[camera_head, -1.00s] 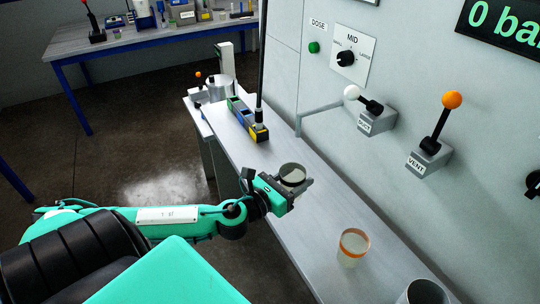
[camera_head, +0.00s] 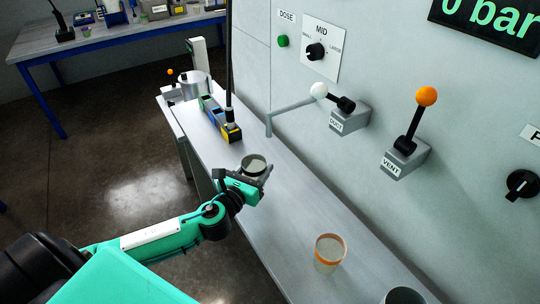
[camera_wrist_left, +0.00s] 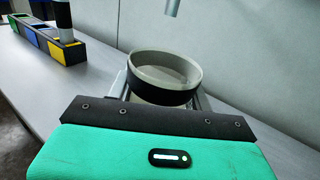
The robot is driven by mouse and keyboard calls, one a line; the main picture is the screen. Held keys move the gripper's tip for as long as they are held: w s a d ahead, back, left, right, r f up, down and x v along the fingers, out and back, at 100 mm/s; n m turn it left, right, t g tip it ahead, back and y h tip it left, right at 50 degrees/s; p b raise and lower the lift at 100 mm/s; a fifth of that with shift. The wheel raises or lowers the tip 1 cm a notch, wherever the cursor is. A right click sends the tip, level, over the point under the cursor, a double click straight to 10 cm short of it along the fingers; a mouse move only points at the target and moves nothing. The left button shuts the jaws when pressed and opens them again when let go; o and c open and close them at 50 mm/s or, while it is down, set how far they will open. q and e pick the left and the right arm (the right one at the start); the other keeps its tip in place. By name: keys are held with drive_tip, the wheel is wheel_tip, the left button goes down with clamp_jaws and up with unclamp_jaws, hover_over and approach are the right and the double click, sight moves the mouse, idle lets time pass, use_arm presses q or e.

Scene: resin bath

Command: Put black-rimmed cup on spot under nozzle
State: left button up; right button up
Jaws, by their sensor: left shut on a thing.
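The black-rimmed cup (camera_head: 255,161) is held upright in my left gripper (camera_head: 252,174), above the narrow bench. In the left wrist view the cup (camera_wrist_left: 165,75) shows its dark band and pale inside, and the gripper is shut on it. The nozzle is the down-turned end of a grey pipe (camera_head: 268,128) from the wall. In the head view it lies just beyond the cup; in the wrist view the nozzle tip (camera_wrist_left: 172,8) shows beyond and above the cup. I cannot make out a marked spot on the bench. My right gripper is not in view.
An orange-rimmed cup (camera_head: 328,253) and a grey container (camera_head: 404,296) stand nearer on the bench (camera_head: 300,222). A row of coloured bins (camera_head: 220,120) stands at its far end. Wall levers DUCT (camera_head: 345,106) and VENT (camera_head: 412,140) jut out on the right.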

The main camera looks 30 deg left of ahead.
use_arm(q)
drive_tip(key=w+p, duration=0.1)
drive_tip(key=w, duration=0.7)
drive_tip(key=shift+w+p, duration=0.2)
drive_tip(key=shift+p, duration=0.15)
wheel_tip(320, 180, down, 3)
drive_tip(key=shift+f, duration=0.3)
drive_tip(key=shift+f, duration=0.15)
drive_tip(key=o, duration=1)
